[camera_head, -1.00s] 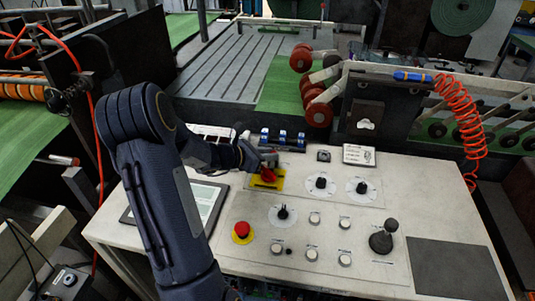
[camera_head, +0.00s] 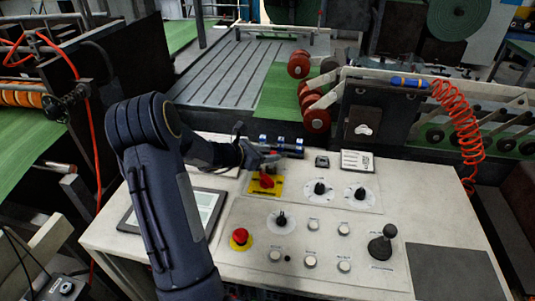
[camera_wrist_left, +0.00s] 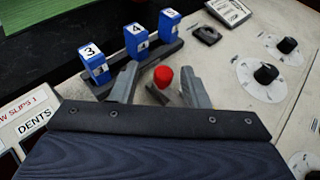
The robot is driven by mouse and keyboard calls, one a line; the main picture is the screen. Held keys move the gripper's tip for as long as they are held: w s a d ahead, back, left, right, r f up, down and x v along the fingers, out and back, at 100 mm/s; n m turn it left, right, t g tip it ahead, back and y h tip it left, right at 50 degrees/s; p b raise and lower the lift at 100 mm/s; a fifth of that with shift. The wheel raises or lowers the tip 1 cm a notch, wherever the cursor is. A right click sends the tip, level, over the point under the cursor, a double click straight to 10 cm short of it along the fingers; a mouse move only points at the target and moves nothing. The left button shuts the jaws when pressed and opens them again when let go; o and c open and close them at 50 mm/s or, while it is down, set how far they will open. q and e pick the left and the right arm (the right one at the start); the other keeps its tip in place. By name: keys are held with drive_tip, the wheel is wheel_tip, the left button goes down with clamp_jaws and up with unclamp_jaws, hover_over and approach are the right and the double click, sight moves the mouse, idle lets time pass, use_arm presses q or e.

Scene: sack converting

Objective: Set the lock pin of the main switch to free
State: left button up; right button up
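The main switch (camera_head: 266,181) is a red rotary handle on a yellow plate, at the back left of the white control panel. My left gripper (camera_head: 270,157) is just behind the switch in the head view. In the left wrist view, its two grey fingers (camera_wrist_left: 160,90) are apart. A small red-capped pin (camera_wrist_left: 163,76), apparently the lock pin, stands between them, with a gap visible on each side. The yellow plate is hidden in the wrist view. Whether the pin is seated cannot be told. My right gripper is not in view.
Blue numbered blocks (camera_wrist_left: 95,62) on a dark rail stand close behind the fingers. Black knobs (camera_head: 320,188), a red emergency button (camera_head: 240,237), several pale buttons and a black joystick (camera_head: 382,243) rise from the panel (camera_head: 220,270). A framed sheet (camera_head: 205,205) lies left.

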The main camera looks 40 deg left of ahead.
use_arm(q)
drive_tip(key=shift+s, duration=0.1)
drive_tip(key=b+v, duration=0.1)
drive_tip(key=v, duration=0.6)
drive_tip(key=shift+s+r, duration=0.2)
drive_tip(key=shift+s, duration=0.15)
drive_tip(key=shift+d+r, duration=0.1)
drive_tip(key=shift+d, duration=0.1)
drive_tip(key=s+d+r+m+g+h, duration=0.1)
drive_tip(key=s+d+r+m+g, duration=0.15)
drive_tip(key=d+m, duration=0.35)
drive_tip(key=s+d+r+m+g+h, duration=0.1)
drive_tip(key=s+d+r+m, duration=0.15)
drive_tip(key=d+m, duration=0.4)
drive_tip(key=s+d+r+m+g+h, duration=0.2)
drive_tip(key=s+d+m, duration=0.15)
drive_tip(key=d, duration=0.45)
drive_tip(key=s+d+f+m+g+y, duration=0.1)
drive_tip(key=s+d+f+m+y, duration=0.1)
drive_tip(key=s+m, duration=0.4)
drive_tip(key=s+d+f+m+g+y, duration=0.1)
drive_tip(key=s+d+f+m+y, duration=0.1)
drive_tip(key=s+d+m, duration=0.2)
drive_tip(key=s+m, duration=0.3)
drive_tip(key=m, duration=0.2)
drive_tip(key=shift+s, duration=0.25)
